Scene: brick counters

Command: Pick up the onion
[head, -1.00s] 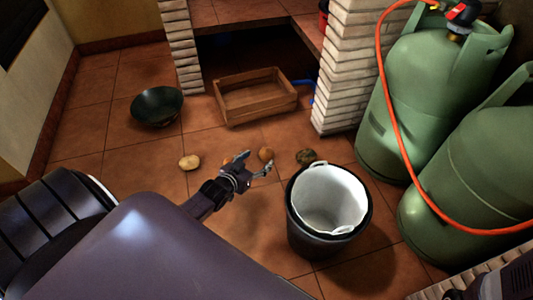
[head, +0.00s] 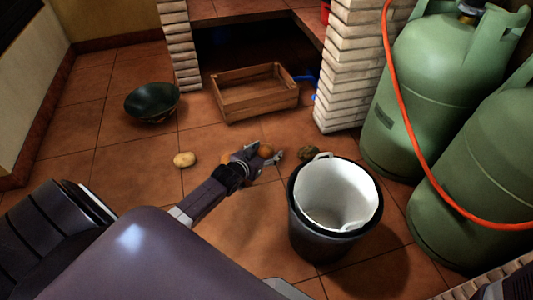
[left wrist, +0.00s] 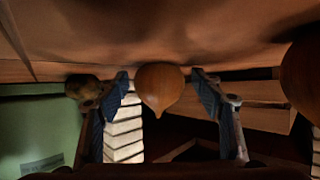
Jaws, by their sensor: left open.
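The onion (left wrist: 160,86) is round and orange-brown with a pointed tip. In the left wrist view it sits in the middle, between the two open fingers of my left gripper (head: 264,154). I cannot tell whether the fingers touch it. In the head view the onion (head: 266,150) shows on the tiled floor at the gripper's fingertips, partly covered by them. My right gripper is not in view.
A dark greenish vegetable (head: 308,153) and a pale potato-like one (head: 184,159) lie either side. Another orange-brown round thing (left wrist: 304,75) is at the wrist view's right edge. A lined bucket (head: 298,230), wooden crate (head: 255,107), dark bowl (head: 152,103) and green gas cylinders (head: 425,95) stand around.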

